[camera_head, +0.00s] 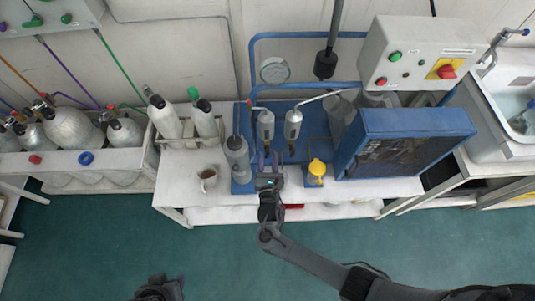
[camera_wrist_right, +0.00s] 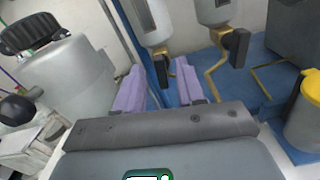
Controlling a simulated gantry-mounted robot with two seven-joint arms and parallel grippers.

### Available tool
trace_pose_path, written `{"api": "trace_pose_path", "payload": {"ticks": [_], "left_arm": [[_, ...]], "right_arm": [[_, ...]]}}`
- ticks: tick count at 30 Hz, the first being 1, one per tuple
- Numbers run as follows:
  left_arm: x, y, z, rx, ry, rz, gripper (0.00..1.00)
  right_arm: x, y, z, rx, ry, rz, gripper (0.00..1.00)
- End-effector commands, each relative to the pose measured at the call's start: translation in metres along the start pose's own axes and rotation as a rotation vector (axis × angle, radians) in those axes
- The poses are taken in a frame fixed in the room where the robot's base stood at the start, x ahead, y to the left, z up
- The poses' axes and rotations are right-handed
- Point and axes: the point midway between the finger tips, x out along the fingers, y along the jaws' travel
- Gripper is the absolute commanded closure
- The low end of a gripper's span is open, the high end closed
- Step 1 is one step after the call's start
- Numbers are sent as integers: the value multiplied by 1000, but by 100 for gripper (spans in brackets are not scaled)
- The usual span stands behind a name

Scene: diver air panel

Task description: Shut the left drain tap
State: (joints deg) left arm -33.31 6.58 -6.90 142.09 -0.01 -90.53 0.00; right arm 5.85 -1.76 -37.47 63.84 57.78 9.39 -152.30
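Two grey filter bowls hang on the blue panel, the left bowl (camera_head: 266,124) and the right bowl (camera_head: 293,124). In the right wrist view the left drain tap (camera_wrist_right: 162,69) is a black lever under the left bowl, hanging down at a slight tilt. The right drain tap (camera_wrist_right: 236,48) is a similar black lever under the other bowl. My right gripper (camera_head: 268,160) is open and empty, with lilac fingers. In the wrist view its fingertips (camera_wrist_right: 159,85) lie either side of the left tap; contact cannot be told. My left gripper (camera_head: 160,288) is at the bottom edge, fingers unclear.
A grey cylinder (camera_head: 237,158) with a black cap stands close left of my right gripper. A yellow-topped container (camera_head: 316,170) stands to its right. A mug (camera_head: 208,178) is on the bench (camera_head: 180,205). A blue box (camera_head: 405,140) blocks the right side. The floor in front is clear.

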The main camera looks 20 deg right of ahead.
Motion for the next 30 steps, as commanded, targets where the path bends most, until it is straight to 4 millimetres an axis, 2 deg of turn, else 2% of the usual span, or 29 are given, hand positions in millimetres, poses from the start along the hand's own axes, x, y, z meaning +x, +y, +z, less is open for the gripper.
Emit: {"api": "trace_pose_path", "payload": {"ticks": [3,7,19,26,27,30], "left_arm": [[6,-1,2,3,0,-3,61],[8,-2,3,7,0,-6,61],[8,-2,3,9,0,-8,61],[8,-1,2,3,1,-4,61],[8,-1,2,2,2,-2,61],[8,0,2,-2,2,0,61]], "right_arm": [[15,-1,-2,-1,0,-1,61],[24,0,-1,0,1,0,61],[29,0,0,0,1,0,61],[29,0,0,0,1,0,96],[29,0,0,0,1,0,100],[29,0,0,0,1,0,100]]}}
